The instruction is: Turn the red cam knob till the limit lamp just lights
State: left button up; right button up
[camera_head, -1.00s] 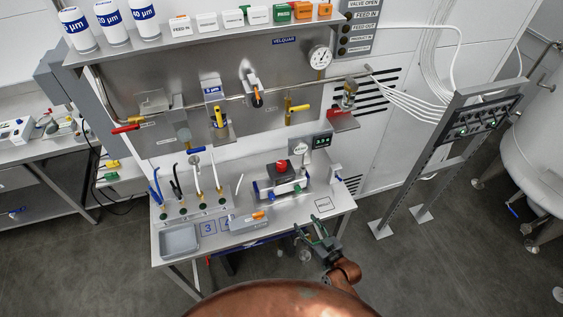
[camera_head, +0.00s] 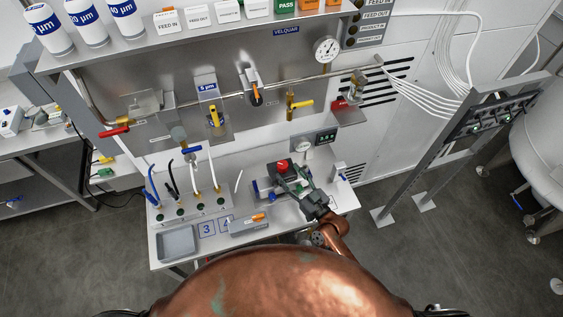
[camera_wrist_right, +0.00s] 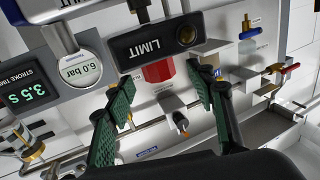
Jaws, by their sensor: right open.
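The red cam knob (camera_head: 282,166) sits on a small bench fixture (camera_head: 276,186) in the head view. In the right wrist view the knob (camera_wrist_right: 158,72) shows partly behind a dark box marked LIMIT. The limit lamp (camera_wrist_right: 187,35) on that box looks dark, without a clear glow. My right gripper (camera_head: 294,182) is open and empty, with its green-padded fingers close to the fixture. In the wrist view the fingers of the right gripper (camera_wrist_right: 161,78) appear either side of the knob; I see no contact. My left gripper is not in view.
A stroke time display (camera_wrist_right: 38,92) reads 3.5 s, beside a round 6.0 bar gauge (camera_wrist_right: 77,68). On the bench (camera_head: 163,217) stand hoses, a grey tray (camera_head: 178,243) and a grey box (camera_head: 248,224). A panel with valves (camera_head: 180,110) rises behind. A metal rack (camera_head: 440,150) stands at right.

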aim_at(287, 169)
jog(key=x, duration=0.3)
jog(key=shift+w+a+p, duration=0.1)
jog(key=shift+w+p, duration=0.2)
jog(key=shift+w, duration=0.15)
jog(key=shift+w+a, duration=0.25)
jog(key=shift+w, duration=0.1)
jog(key=shift+w+a, duration=0.2)
jog(key=shift+a, duration=0.05)
jog(key=c, duration=1.2)
jog(key=b, duration=0.2)
jog(key=n+g+y+b, duration=0.1)
jog(key=b, duration=0.2)
jog(key=shift+f+n+y, duration=0.25)
jog(key=shift+n+y, duration=0.05)
jog(key=shift+r+g+y+b, duration=0.1)
jog(key=shift+g+y+b, duration=0.2)
jog(key=shift+g+b, duration=0.15)
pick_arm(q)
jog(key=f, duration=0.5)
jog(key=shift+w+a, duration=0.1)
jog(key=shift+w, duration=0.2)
pick_arm(e)
jog(key=shift+r, duration=0.1)
